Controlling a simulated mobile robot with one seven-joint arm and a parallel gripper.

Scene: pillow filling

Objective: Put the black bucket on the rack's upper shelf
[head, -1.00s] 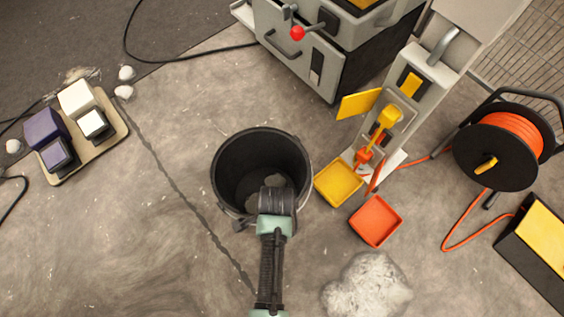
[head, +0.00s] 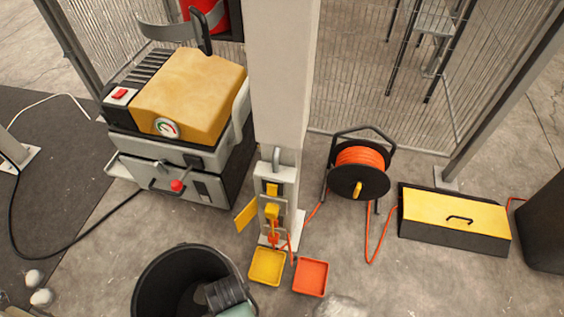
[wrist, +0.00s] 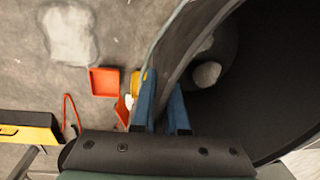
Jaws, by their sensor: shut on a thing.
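The black bucket (head: 150,284) is at the bottom of the head view, left of centre, its lower part cut off by the picture edge. My gripper (wrist: 163,108) is shut on the bucket's rim, with the wall between its two blue fingers in the wrist view. The bucket's dark inside (wrist: 265,85) fills the right of that view, with a white clump (wrist: 207,73) in it. In the head view my gripper's body (head: 228,292) shows over the bucket; its fingertips are hidden. I cannot make out the rack in these frames.
A yellow tray (head: 267,267) and an orange tray (head: 311,277) lie right of the bucket. Behind stand a grey machine with a yellow top (head: 195,95) and a pale column (head: 283,80). An orange cable reel (head: 360,168) and a yellow-lidded box (head: 455,217) stand right.

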